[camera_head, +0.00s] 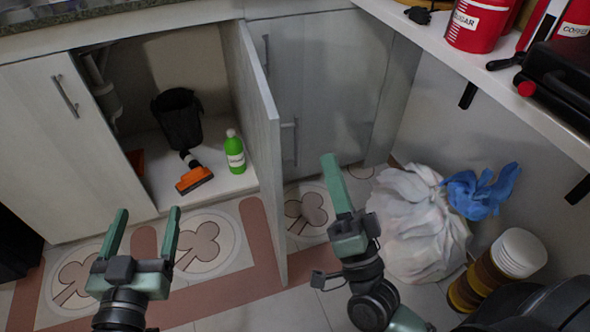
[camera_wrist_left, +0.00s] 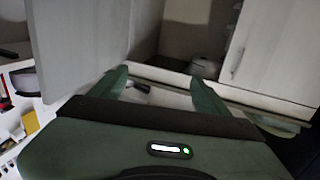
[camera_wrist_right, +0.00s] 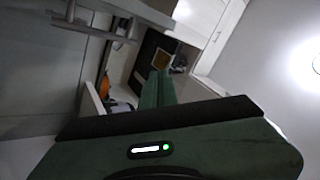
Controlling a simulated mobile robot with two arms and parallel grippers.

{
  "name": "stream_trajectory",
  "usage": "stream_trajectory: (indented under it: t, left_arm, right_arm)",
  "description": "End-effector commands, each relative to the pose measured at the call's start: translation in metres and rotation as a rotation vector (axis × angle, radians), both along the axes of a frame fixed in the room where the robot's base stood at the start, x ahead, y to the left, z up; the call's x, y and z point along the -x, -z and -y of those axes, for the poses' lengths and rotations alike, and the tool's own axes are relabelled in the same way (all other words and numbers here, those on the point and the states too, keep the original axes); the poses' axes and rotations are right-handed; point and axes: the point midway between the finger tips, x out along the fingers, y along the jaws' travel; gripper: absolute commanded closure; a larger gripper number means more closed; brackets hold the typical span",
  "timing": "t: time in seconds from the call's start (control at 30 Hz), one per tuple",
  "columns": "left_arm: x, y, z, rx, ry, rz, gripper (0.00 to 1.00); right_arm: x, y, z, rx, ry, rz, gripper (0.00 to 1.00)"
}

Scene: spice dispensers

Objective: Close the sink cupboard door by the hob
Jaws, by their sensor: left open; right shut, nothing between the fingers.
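The pale grey cupboard door (camera_head: 259,130) stands wide open, nearly edge-on to me in the head view. It is hinged at the right side of the cupboard opening and swings out over the floor. My left gripper (camera_head: 148,212) is open and empty, low in front of the opening, left of the door and apart from it. In the left wrist view a pale panel (camera_wrist_left: 80,45) rises to the left of the open fingers. My right gripper (camera_head: 330,160) is shut and empty, to the right of the door. Its closed fingers (camera_wrist_right: 160,78) also show in the right wrist view.
Inside the cupboard are a black bin (camera_head: 178,118), a green bottle (camera_head: 234,152) and an orange-headed brush (camera_head: 194,179). A white bag (camera_head: 415,220) and stacked containers (camera_head: 500,265) stand at the right. A shelf (camera_head: 480,75) juts out above them.

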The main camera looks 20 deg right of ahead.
Motion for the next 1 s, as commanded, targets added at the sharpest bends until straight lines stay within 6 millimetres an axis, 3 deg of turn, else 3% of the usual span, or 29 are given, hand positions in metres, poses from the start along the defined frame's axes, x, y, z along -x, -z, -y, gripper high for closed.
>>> stream_trajectory:
  t: [0.13,0.2,0.3,0.4,0.5,0.6,0.77,1.0]
  left_arm:
    - [0.024,0.056,-0.017,-0.095,-0.025,-0.387,0.24]
    - [0.047,0.083,-0.027,-0.137,-0.038,-0.567,0.24]
    - [0.086,0.112,-0.042,-0.189,-0.054,-0.804,0.24]
    - [0.124,0.129,-0.055,-0.229,-0.066,-0.995,0.24]
    - [0.153,0.137,-0.064,-0.256,-0.076,-1.128,0.24]
    - [0.169,0.142,-0.068,-0.27,-0.08,-1.2,0.24]
    - [0.175,0.143,-0.069,-0.275,-0.081,-1.224,0.24]
    - [0.171,0.15,-0.069,-0.275,-0.08,-1.229,0.24]
  right_arm:
    - [-0.013,0.032,0.005,-0.134,-0.126,-0.229,1.0]
    - [-0.015,0.051,0.007,-0.204,-0.175,-0.332,1.0]
    - [-0.014,0.078,0.011,-0.302,-0.229,-0.469,1.0]
    - [-0.011,0.1,0.014,-0.385,-0.265,-0.575,1.0]
    - [-0.006,0.115,0.016,-0.445,-0.286,-0.649,1.0]
    - [-0.004,0.124,0.018,-0.48,-0.294,-0.686,1.0]
    - [-0.013,0.127,0.017,-0.494,-0.298,-0.693,1.0]
    - [-0.058,0.124,0.008,-0.493,-0.298,-0.688,1.0]
